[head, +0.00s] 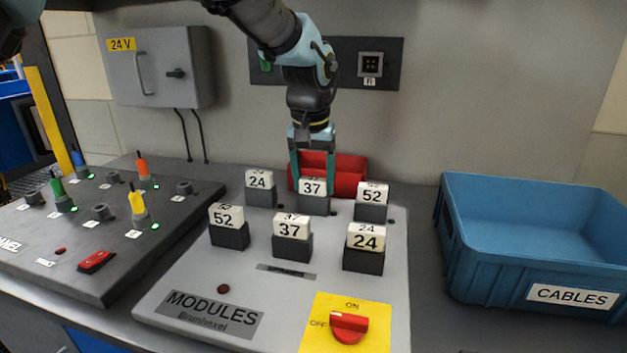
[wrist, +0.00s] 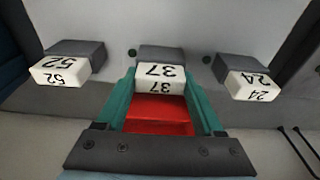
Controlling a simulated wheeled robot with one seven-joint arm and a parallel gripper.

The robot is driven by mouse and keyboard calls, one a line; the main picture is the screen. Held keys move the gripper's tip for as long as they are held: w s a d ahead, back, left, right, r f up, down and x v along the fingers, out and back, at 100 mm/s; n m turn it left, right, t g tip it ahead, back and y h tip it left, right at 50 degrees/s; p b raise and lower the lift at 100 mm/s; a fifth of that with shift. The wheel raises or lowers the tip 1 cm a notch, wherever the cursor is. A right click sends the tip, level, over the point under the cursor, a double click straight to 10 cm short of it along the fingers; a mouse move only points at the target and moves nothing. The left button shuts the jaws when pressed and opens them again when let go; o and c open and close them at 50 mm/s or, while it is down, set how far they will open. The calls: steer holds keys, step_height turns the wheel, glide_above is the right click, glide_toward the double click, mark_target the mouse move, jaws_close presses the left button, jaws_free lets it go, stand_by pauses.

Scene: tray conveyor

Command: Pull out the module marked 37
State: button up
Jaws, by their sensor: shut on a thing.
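A white module marked 37 (head: 312,187) sits in the middle of the back row on the grey modules board (head: 190,283). My gripper (head: 313,180) is shut on this module from above, one green finger on each side. In the wrist view the module (wrist: 160,72) lies between the two fingers of my gripper (wrist: 160,80), still at its dark socket (wrist: 163,52). Whether the held module has lifted at all, I cannot tell.
Modules marked 24 (head: 259,180) and 52 (head: 372,193) flank the held one. A red bin (head: 350,172) is behind. A blue cables crate (head: 470,262) stands right. A red switch (head: 348,327) is at the front.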

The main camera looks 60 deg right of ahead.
mark_target(314, 177)
steer(key=shift+r, duration=0.2)
steer(key=shift+r+p, duration=2.1)
steer(key=shift+r, duration=0.3)
steer(key=shift+r+p, duration=1.75)
steer(key=shift+r, duration=0.35)
steer(key=shift+f, duration=0.1)
